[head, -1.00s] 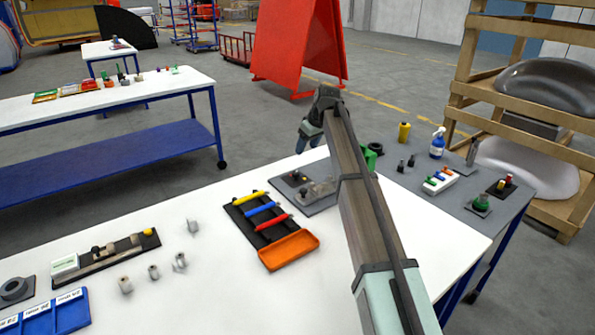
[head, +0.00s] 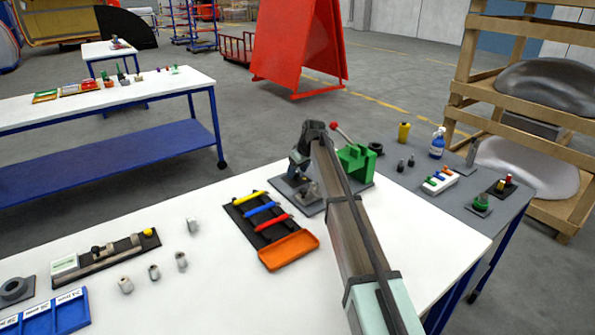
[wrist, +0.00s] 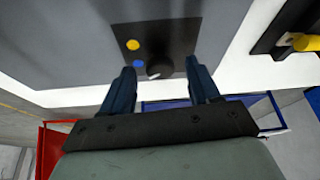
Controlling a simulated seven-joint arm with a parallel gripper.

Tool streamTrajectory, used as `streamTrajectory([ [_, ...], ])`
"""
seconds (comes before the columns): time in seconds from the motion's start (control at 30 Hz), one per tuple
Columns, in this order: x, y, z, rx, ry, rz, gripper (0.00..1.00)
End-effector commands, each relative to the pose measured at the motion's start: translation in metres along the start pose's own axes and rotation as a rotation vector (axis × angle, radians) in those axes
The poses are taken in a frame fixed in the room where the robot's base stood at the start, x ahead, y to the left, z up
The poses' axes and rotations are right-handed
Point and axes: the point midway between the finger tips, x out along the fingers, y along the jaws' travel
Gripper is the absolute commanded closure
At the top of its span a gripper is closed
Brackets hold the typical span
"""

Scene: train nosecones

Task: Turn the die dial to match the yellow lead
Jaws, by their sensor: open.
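The yellow lead (head: 250,198) lies in a black rack beside a blue lead (head: 263,209) and a red lead (head: 272,222). A grey base plate (head: 312,208) sits right of the rack. In the wrist view, the dark round die dial (wrist: 159,70) is on a dark plate, with a yellow dot (wrist: 133,44) and a blue dot (wrist: 138,63) beside it. A small pale mark shows on the dial's edge. My gripper (wrist: 160,67) is open, its fingers on either side of the dial; contact cannot be told. In the head view, my gripper (head: 296,170) hides the dial.
A green tool (head: 356,163) with a red-knobbed lever stands just right of my gripper. An orange tray (head: 288,249) lies at the rack's front. Several small grey parts, a black parts strip (head: 105,258) and a blue bin (head: 72,315) are at left. The table's front middle is clear.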

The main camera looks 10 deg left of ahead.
Motion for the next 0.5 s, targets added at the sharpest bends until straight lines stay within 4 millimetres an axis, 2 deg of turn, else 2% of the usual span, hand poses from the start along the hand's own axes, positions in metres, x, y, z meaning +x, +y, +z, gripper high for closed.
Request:
streamTrajectory([
  [0.33, 0.0029, -0.0002, 0.0, 0.0, 0.0, 0.0, 0.39],
  [0.5, 0.0027, -0.0002, 0.0, 0.0, 0.0, 0.0, 0.55],
])
